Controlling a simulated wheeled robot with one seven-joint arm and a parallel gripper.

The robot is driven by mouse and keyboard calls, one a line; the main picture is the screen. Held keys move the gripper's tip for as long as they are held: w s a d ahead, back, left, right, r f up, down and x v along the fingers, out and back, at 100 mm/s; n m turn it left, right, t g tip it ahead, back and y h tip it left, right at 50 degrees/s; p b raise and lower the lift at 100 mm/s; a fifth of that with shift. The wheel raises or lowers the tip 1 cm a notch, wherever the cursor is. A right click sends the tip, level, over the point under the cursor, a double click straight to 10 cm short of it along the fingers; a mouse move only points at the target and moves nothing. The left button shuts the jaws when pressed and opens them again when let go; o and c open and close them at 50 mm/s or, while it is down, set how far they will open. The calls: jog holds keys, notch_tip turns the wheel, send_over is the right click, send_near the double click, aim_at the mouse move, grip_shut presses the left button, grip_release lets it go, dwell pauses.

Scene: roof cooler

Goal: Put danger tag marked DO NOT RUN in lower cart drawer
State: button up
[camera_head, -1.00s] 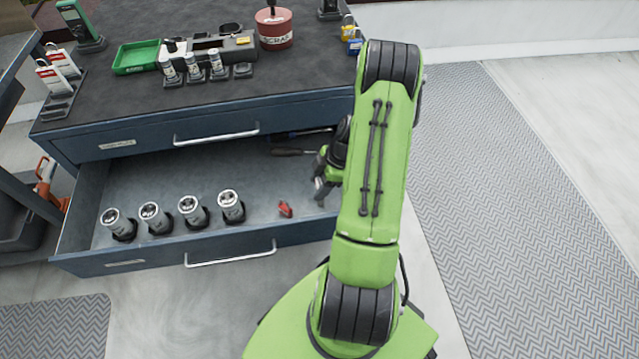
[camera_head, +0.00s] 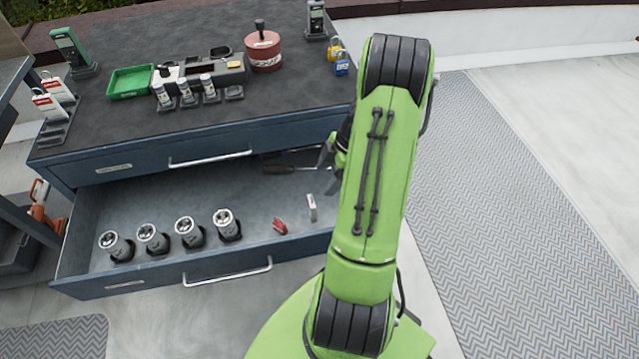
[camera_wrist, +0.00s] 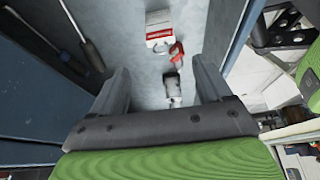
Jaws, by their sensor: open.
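A white tag with a red band (camera_wrist: 158,30) and a ring lies in the open lower cart drawer (camera_head: 150,281). Its lettering is too small to read. It appears as a small white piece (camera_head: 311,208) near the drawer's right end in the head view. My gripper (camera_wrist: 162,85) is open and empty, fingers apart; in the head view it is above the drawer's back right, partly hidden behind my arm. The tag lies beyond the fingertips, apart from them. A red clip-like item (camera_head: 280,227) lies beside the tag; it also shows in the wrist view (camera_wrist: 177,52).
Several grey cylinders (camera_head: 188,233) stand in the drawer's left part. Screwdriver-like tools (camera_head: 285,169) lie at its back. On the cart top (camera_head: 110,122) are a rack with red-and-white tags (camera_head: 50,105), a green tray (camera_head: 131,82), a red pot (camera_head: 263,52) and padlocks (camera_head: 341,66).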

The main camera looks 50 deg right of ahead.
jog(key=w+a+r+m+h, duration=0.3)
jog(key=a+r+m, duration=0.1)
jog(key=a+r, duration=0.95)
jog(key=s+a+r+m+t, duration=0.3)
jog(key=s+a+r+m, duration=0.4)
jog(key=s+a+r, duration=0.3)
jog(key=s+a, duration=0.2)
jog(key=s, duration=0.1)
jog(key=shift+s+a+r+h, duration=0.15)
jog(key=shift+h, duration=0.25)
